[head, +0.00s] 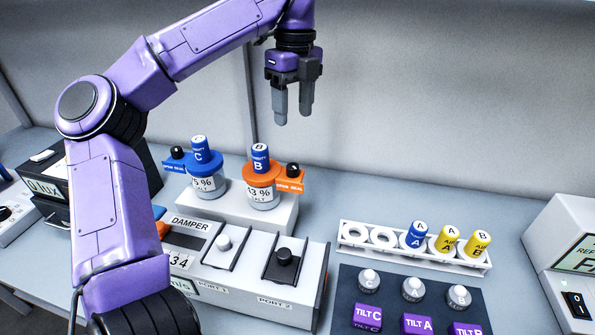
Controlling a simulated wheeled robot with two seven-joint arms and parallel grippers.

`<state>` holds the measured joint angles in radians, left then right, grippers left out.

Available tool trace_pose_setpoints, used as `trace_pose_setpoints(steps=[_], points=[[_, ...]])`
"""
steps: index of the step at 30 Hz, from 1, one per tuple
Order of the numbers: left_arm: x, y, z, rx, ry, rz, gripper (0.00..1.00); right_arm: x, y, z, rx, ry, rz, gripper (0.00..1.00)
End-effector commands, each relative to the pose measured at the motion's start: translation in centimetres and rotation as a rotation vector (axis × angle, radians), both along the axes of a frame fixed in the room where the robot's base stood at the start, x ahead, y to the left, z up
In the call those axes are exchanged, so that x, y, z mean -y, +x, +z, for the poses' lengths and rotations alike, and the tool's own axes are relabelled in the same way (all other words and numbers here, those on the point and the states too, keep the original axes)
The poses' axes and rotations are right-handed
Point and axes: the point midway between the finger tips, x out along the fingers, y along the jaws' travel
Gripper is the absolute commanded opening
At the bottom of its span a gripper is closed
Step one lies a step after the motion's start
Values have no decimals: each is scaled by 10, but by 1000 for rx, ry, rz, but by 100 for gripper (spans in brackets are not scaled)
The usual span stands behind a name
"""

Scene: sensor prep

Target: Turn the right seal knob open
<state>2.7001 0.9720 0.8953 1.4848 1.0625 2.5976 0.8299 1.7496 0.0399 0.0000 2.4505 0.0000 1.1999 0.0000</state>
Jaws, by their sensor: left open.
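The right seal knob (293,170) is a small black knob on the orange collar (262,192) of the right jar, above an orange seal label. The jar holds a blue capsule marked B (259,160) and has a 43 % salt label. The left seal knob (177,153) is a similar black knob on the blue-collared jar (205,187), which holds a blue capsule marked C. My left gripper (293,112) points down with its grey fingers apart and empty, in the air above the right jar. My right gripper is not in view.
Both jars stand on a white block (232,212). A damper box (240,275) with two port knobs is in front. A white rack (415,262) holds blue and yellow capsules at the right, behind a dark panel (385,290) with tilt buttons. A white device (570,250) stands far right.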

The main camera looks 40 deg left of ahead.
Motion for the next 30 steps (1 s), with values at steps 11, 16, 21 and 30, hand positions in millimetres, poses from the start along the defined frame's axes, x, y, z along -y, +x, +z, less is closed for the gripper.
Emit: trace_pose_setpoints(steps=[11,16,21,30], points=[[-2,-3,-52,-4,-3,0,56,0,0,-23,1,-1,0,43],[-2,-4,-90,-5,-3,1,56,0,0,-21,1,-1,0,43],[-2,-5,-117,-3,-1,2,56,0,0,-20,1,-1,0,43],[-1,-5,-126,0,0,2,56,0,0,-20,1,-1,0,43]])
